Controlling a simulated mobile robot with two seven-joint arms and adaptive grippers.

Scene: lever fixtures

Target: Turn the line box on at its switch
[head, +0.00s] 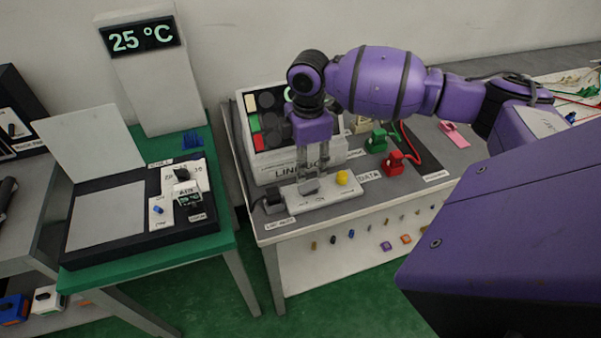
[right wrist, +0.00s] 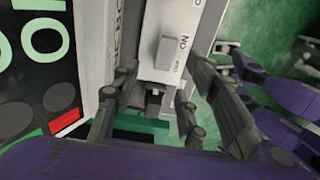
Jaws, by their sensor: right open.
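The line box (head: 315,157) is a white box with a dark face on the grey bench, partly hidden behind my right arm. In front of it lies a white switch plate (head: 325,199) with a grey switch (head: 309,186) and a yellow knob (head: 342,177). My right gripper (head: 313,176) points down just above the grey switch, open and empty. In the right wrist view, the grey switch (right wrist: 172,54) stands beyond the fingertips of the right gripper (right wrist: 160,75), beside printed "ON" lettering. Whether a finger touches it I cannot tell. My left gripper is out of view.
A black block (head: 273,199) sits at the plate's left end. A green table (head: 215,238) with a balance-like device and a 25 °C display (head: 140,37) stands at left.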

